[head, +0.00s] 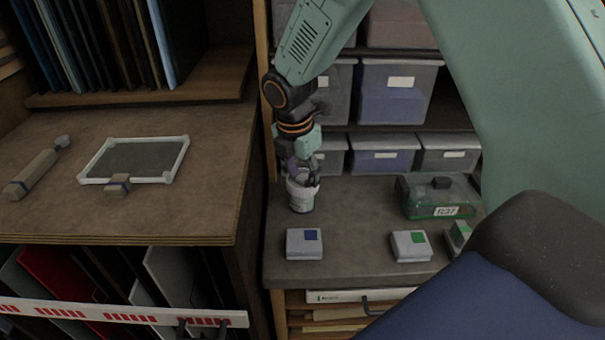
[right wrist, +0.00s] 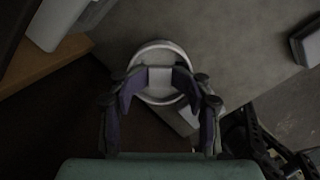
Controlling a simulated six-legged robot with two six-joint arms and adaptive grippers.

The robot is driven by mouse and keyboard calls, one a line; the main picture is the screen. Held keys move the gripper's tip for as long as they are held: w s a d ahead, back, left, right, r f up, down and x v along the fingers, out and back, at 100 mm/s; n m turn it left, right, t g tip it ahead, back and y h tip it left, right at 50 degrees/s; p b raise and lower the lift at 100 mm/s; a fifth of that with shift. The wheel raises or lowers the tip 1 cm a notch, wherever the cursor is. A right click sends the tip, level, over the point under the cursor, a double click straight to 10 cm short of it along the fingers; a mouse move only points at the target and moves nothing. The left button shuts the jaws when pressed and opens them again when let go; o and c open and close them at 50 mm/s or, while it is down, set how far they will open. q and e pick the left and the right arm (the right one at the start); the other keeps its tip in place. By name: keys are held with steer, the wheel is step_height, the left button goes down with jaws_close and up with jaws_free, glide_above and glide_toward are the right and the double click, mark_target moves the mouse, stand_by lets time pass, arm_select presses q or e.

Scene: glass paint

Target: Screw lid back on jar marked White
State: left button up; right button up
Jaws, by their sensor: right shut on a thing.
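A white jar (head: 300,197) stands upright on the grey counter, near its left edge, in the head view. Its label is too small to read. My right gripper (head: 304,178) comes down over the jar from above and is shut at its top. In the right wrist view the fingers of my right gripper (right wrist: 160,85) close around the pale round top (right wrist: 157,58) of the jar. I cannot tell lid from jar there, or whether the lid is seated. My left gripper is not in view.
Small boxes with a blue mark (head: 304,244) and a green mark (head: 410,246) lie in front. A green clear case (head: 438,198) stands to the right. Grey bins (head: 384,160) line the shelf behind. A wooden bench (head: 215,205) with a framed glass pane (head: 135,160) is left.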

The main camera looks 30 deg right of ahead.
steer(key=shift+s+f+m+g+p, duration=0.15)
steer(key=shift+f+m+g+p, duration=0.15)
steer(key=shift+m, duration=0.6)
steer(key=shift+s+f+m+g+p, duration=0.15)
steer(key=shift+m+p, duration=0.25)
steer(key=shift+m, duration=0.5)
steer(key=o, duration=1.5)
steer(key=shift+w+f, duration=0.1)
steer(key=shift+w, duration=0.15)
steer(key=shift+o, duration=0.4)
steer(key=shift+r, duration=0.2)
steer(key=o, duration=0.5)
steer(key=shift+w+d, duration=0.1)
steer(key=shift+w, duration=0.1)
steer(key=shift+c, duration=0.2)
steer(key=shift+s, duration=0.1)
